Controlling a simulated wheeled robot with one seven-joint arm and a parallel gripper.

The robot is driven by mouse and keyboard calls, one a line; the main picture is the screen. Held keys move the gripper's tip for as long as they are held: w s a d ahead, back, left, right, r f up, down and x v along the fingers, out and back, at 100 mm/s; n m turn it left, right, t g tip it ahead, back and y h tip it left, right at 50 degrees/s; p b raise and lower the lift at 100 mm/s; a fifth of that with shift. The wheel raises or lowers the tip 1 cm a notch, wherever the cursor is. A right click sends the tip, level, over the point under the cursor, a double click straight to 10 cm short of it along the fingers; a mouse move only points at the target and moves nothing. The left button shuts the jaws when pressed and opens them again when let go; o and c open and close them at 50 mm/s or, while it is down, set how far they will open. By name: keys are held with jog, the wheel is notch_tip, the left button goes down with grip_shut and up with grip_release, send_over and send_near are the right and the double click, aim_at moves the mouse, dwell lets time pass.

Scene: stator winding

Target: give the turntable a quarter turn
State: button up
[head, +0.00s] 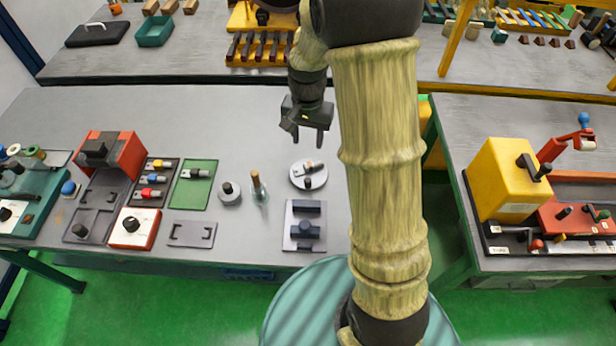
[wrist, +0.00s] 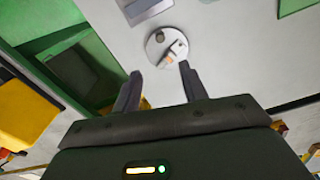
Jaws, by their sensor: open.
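The turntable (head: 299,178) is a small round light-grey disc on the grey workbench. A dark upright knob (head: 308,184) and a small part with an orange tip (head: 313,168) are on it. My gripper (head: 310,138) is above and behind the disc in the head view, open and empty, with its fingers pointing down. In the wrist view the turntable (wrist: 159,40) lies beyond the fingertips (wrist: 160,72), apart from them. The dark knob (wrist: 160,38) shows near its upper edge there.
A grey plate with dark blocks (head: 291,243) lies in front of the turntable. A bottle with a wooden handle (head: 259,190) and a round grey base with a knob (head: 229,193) stand to its left. A green tray (head: 194,193) lies further left. Bench behind the disc is clear.

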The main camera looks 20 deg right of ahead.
aim_at(308, 180)
jog(key=shift+d+f, duration=0.1)
notch_tip(308, 180, down, 17)
jog(key=p, duration=0.3)
jog(key=shift+w+f, duration=0.1)
jog(key=shift+f, duration=0.05)
dwell(0.3)
grip_shut()
